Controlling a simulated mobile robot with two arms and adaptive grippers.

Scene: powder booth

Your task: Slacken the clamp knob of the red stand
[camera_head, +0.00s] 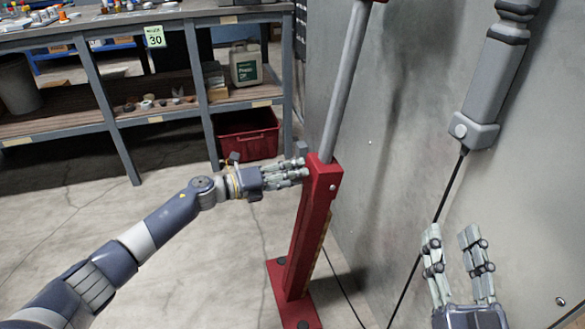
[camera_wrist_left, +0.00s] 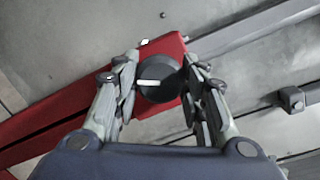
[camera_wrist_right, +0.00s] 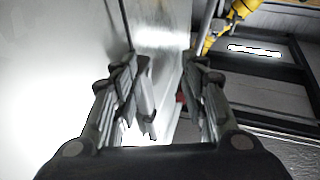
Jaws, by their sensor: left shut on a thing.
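The red stand (camera_head: 308,235) rises from a red foot plate on the floor, with a grey pole (camera_head: 345,80) coming out of its top. The black clamp knob (camera_wrist_left: 158,80), with a white pointer line, sits on the red stand's side (camera_wrist_left: 165,48) in the left wrist view. My left gripper (camera_head: 304,171) is at the upper part of the stand, its fingers shut on the knob from both sides. In the head view its fingers hide the knob. My right gripper (camera_head: 455,240) is open and empty, to the right and away from the stand; its fingers also show in the right wrist view (camera_wrist_right: 163,90).
A workbench with shelves (camera_head: 110,125) stands at the back left, with a red crate (camera_head: 250,137) under it and a canister (camera_head: 245,65) on its shelf. A grey wall panel (camera_head: 400,110) stands close behind the stand. A grey device with a black cable (camera_head: 490,80) hangs at right.

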